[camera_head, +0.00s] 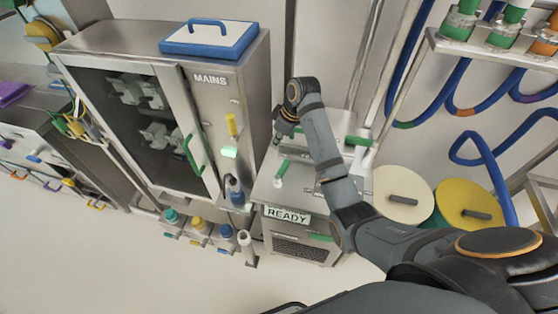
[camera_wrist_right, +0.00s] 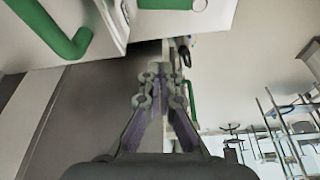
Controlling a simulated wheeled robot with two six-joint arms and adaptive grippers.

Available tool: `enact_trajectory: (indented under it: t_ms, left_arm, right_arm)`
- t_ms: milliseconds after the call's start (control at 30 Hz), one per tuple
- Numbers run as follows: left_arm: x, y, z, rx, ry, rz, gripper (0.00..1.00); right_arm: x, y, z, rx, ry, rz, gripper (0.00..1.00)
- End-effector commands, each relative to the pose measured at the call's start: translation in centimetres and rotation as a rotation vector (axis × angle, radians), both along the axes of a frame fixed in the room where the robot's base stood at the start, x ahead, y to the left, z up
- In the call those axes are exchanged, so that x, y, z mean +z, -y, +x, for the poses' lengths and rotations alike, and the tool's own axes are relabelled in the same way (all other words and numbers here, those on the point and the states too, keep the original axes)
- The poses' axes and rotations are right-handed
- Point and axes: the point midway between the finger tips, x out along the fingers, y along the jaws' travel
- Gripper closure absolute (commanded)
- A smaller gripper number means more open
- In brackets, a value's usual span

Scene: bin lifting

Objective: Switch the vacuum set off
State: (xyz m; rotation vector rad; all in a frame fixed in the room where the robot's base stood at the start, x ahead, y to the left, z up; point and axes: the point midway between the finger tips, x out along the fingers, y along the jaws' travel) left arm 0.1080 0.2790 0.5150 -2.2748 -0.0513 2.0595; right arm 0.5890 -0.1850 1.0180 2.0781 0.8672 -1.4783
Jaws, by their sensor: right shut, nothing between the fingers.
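The likely vacuum set is the steel unit (camera_head: 285,225) with a READY sign (camera_head: 287,215), right of the glass-fronted cabinet. A short white-and-green lever (camera_head: 282,169) stands on its top. A green bar (camera_head: 358,141) sits farther right. My right gripper (camera_head: 281,137) is over the unit's back left part, behind the lever and apart from it. In the right wrist view my right gripper (camera_wrist_right: 163,75) is shut with nothing in it. A green handle (camera_wrist_right: 65,38) shows at the upper left there. My left gripper is out of view.
The glass-fronted cabinet (camera_head: 217,115) marked MAINS stands close on the left, with a green door handle (camera_head: 193,155) and a blue-rimmed tray (camera_head: 208,40) on top. Round drums (camera_head: 402,196) and blue hoses (camera_head: 481,160) are on the right. Open floor lies in front.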

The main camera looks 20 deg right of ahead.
Motion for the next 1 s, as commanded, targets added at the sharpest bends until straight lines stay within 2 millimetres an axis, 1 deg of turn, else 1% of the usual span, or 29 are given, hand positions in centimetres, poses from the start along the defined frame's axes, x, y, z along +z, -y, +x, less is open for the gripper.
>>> enact_trajectory:
  t_ms: [167,267,633,700,800,1000]
  left_arm:
    - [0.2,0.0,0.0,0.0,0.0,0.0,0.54]
    - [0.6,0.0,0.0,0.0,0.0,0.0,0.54]
    - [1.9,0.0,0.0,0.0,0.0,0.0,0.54]
    - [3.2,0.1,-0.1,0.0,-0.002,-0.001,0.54]
    - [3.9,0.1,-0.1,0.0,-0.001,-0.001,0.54]
    - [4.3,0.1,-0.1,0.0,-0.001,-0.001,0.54]
  right_arm:
    - [-0.6,-0.2,0.1,0.0,-0.002,0.002,1.0]
    - [-2.0,-0.6,0.4,-0.002,-0.004,0.001,1.0]
    - [-9.5,-2.4,2.2,-0.003,-0.004,0.001,1.0]
    - [-9.1,-1.3,1.3,-0.006,-0.002,-0.004,1.0]
    - [-9.2,-0.3,0.3,-0.004,-0.002,-0.003,1.0]
    - [-9.4,0.5,-0.5,-0.004,0.001,-0.001,1.0]
